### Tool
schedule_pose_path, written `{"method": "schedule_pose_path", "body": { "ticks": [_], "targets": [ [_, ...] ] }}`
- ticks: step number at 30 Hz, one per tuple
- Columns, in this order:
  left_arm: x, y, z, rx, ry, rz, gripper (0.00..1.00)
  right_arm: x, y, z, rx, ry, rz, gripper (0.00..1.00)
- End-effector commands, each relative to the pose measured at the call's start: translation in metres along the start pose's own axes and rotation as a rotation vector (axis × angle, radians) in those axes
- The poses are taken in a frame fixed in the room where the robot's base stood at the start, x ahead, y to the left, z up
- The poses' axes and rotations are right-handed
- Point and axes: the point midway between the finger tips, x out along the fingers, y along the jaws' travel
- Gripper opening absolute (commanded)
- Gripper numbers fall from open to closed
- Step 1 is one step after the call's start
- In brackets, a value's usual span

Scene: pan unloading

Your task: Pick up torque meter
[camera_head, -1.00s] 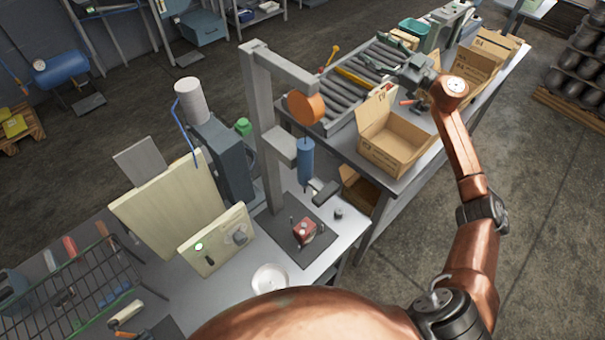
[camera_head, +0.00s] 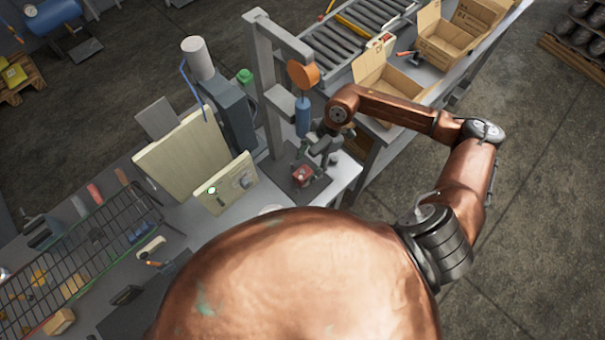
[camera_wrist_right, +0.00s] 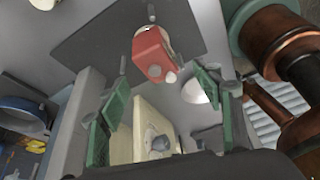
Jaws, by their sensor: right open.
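A small red block with a pale round part (camera_head: 302,175), which looks like the torque meter, sits on the dark base plate of a grey press stand. It also shows in the right wrist view (camera_wrist_right: 150,55), upper middle, just beyond the fingers. My right gripper (camera_head: 317,150) hovers close above and beside the red block. Its two green-padded fingers (camera_wrist_right: 162,108) are spread wide with nothing between them. The head view partly hides the fingers behind the wrist. My left gripper is not in view.
The press column (camera_head: 266,85) with an orange disc (camera_head: 303,74) and blue cylinder (camera_head: 303,117) stands close to the gripper. A beige control box (camera_head: 226,184) stands left of the red block. A wire basket (camera_head: 85,255) is at left. Open cardboard boxes (camera_head: 455,40) stand on the far table.

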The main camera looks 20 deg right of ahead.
Motion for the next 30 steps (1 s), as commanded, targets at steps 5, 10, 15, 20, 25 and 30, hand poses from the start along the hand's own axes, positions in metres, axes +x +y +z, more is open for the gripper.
{"method": "schedule_pose_path", "body": {
  "ticks": [5,10,15,20,25,30],
  "targets": [
    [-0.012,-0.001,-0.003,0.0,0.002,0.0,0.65,0.025,0.001,-0.001,0.002,0.004,-0.002,0.6],
    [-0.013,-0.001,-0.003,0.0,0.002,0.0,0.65,0.043,0.001,0.0,0.0,0.002,0.0,0.6],
    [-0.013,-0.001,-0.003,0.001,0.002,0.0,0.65,0.046,0.002,0.0,-0.001,0.002,0.001,0.6],
    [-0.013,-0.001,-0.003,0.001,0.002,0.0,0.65,0.046,0.002,0.0,0.0,0.002,0.001,0.55],
    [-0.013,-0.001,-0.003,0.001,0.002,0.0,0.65,0.045,0.002,0.0,0.0,0.002,0.001,0.43],
    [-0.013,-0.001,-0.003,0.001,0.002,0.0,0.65,0.045,0.002,0.0,0.0,0.002,0.001,0.32]
  ]
}}
